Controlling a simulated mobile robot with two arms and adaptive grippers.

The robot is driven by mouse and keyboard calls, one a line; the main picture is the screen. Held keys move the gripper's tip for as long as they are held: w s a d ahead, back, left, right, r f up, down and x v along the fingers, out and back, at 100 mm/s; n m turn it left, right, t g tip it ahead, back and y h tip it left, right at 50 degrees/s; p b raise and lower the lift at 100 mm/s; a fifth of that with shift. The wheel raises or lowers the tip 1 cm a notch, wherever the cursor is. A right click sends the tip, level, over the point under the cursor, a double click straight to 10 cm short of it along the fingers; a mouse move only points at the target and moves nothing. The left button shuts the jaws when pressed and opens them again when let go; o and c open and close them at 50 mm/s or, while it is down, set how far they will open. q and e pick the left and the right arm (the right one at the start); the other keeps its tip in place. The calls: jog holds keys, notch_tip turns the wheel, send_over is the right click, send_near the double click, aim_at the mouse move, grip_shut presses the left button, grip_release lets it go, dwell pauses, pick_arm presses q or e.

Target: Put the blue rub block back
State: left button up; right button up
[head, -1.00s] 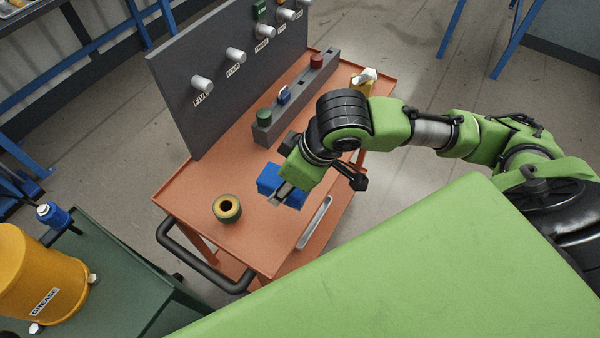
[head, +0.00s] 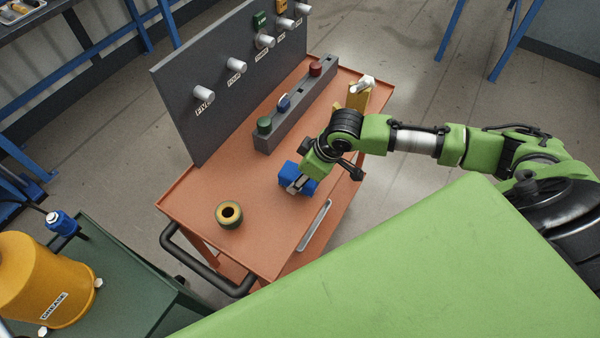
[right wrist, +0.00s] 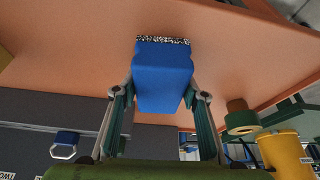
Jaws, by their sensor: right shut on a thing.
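The blue rub block (head: 291,171) is at my right gripper (head: 301,188) over the orange cart top. In the right wrist view the block (right wrist: 163,75) sits between both fingers of the right gripper (right wrist: 163,100), which are shut on its sides. A speckled black-and-white layer (right wrist: 163,41) covers one end of the block. I cannot tell whether the block touches the cart top. My left gripper is not in view.
A grey rail (head: 296,119) with green, blue and red pieces stands behind the block, before a grey panel (head: 200,122) with pegs. A yellow holder (head: 358,96) stands at the back right.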

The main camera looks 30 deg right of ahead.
jog(key=shift+f, duration=0.15)
jog(key=shift+f, duration=0.4)
jog(key=shift+s, duration=0.1)
jog(key=shift+s, duration=0.1)
jog(key=o, duration=1)
jog(key=shift+f, duration=0.25)
